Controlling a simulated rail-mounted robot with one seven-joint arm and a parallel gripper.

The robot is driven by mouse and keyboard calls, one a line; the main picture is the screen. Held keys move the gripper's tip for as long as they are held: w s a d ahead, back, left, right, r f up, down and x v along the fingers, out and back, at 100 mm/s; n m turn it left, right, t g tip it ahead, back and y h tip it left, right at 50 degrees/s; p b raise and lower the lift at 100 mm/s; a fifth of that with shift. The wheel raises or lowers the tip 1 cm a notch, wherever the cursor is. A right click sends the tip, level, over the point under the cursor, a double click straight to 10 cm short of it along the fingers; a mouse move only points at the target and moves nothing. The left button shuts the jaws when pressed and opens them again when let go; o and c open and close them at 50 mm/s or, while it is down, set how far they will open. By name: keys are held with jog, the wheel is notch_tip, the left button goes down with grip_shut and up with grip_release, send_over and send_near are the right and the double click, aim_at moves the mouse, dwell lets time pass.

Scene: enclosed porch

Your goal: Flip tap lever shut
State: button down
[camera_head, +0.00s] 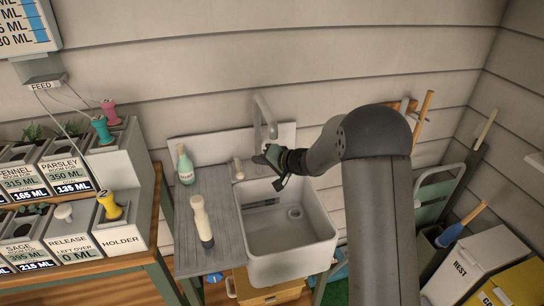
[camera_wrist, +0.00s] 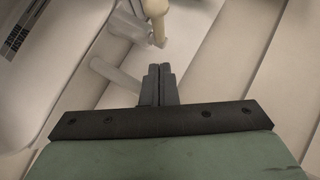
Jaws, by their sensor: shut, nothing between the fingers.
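The grey tap (camera_head: 258,112) rises behind the white sink (camera_head: 318,222), with its spout bent over toward the basin. A small cream knob-like piece (camera_head: 238,167) stands at the sink's back left corner; I cannot tell if it is the tap lever. My gripper (camera_head: 262,159) is shut and empty, close to the tap's lower part, which my gripper and wrist partly hide. In the wrist view, the closed fingertips (camera_wrist: 158,72) sit just below a beige tapered piece (camera_wrist: 156,14) and right of a pale rod (camera_wrist: 112,72). Contact cannot be told.
A labelled planter rack (camera_head: 125,175) is farther left. Bins (camera_head: 462,262) stand at the right.

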aim_at(239, 169)
jog(key=shift+s+a+f+p, duration=0.1)
jog(key=shift+a+f+p, duration=0.1)
jog(key=shift+a+f, duration=0.3)
jog(key=shift+s+a+f+p, duration=0.15)
jog(key=shift+a+f, duration=0.15)
jog(key=shift+a, duration=0.4)
jog(key=shift+w+a+f+p, duration=0.1)
jog(key=shift+a+f+p, duration=0.1)
jog(key=shift+a+f, duration=0.3)
jog(key=shift+s+a+b, duration=0.1)
jog(key=shift+a+b, duration=0.1)
jog(key=shift+b, duration=0.4)
jog(key=b, duration=0.3)
jog(key=shift+a+m+t, duration=0.15)
jog(key=shift+m+t, duration=0.15)
jog(key=shift+m, duration=0.1)
